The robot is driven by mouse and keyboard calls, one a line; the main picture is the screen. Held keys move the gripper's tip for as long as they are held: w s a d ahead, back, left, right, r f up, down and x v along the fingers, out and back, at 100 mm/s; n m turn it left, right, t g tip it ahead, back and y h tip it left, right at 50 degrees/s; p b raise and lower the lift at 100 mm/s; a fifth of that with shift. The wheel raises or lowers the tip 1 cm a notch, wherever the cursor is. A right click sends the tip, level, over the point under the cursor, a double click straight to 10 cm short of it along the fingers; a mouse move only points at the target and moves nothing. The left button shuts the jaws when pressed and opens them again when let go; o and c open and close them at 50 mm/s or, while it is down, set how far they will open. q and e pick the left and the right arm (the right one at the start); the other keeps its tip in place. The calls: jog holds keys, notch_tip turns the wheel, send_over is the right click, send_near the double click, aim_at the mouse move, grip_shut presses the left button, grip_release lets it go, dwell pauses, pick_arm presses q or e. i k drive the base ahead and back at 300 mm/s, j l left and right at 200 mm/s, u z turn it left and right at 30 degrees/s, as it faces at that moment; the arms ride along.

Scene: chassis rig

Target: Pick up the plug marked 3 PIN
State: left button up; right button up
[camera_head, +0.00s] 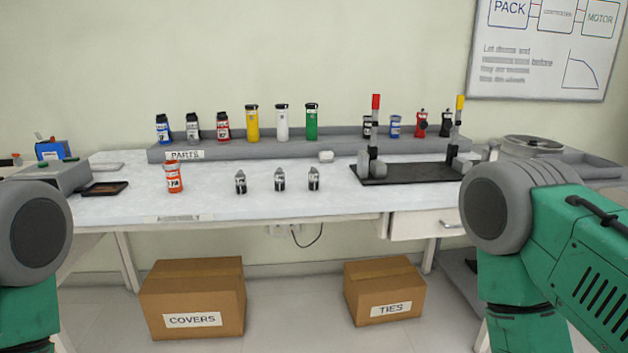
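Several plug-like parts with white labels are in view, and the print is too small to read for sure. An orange-red one (173,178) stands upright at the front left of the white bench, its label seeming to end in PIN. Three small black ones, a left (240,182), a middle (280,180) and a right (314,179), stand in a row to its right. I cannot tell which is marked 3 PIN. Neither gripper shows; only my arm links do.
The grey PARTS shelf (350,147) also holds yellow, white and green cylinders. A black fixture (410,177) with two upright levers takes up the bench's right. A dark tray (105,188) lies at left. Boxes marked COVERS (193,290) and TIES (385,285) stand on the floor.

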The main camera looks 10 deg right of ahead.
aim_at(313, 174)
jog(key=i+l, duration=0.45)
jog(key=l, duration=0.25)
jog(key=i+l, duration=0.25)
jog(key=l+u, duration=0.05)
jog(key=l, duration=0.05)
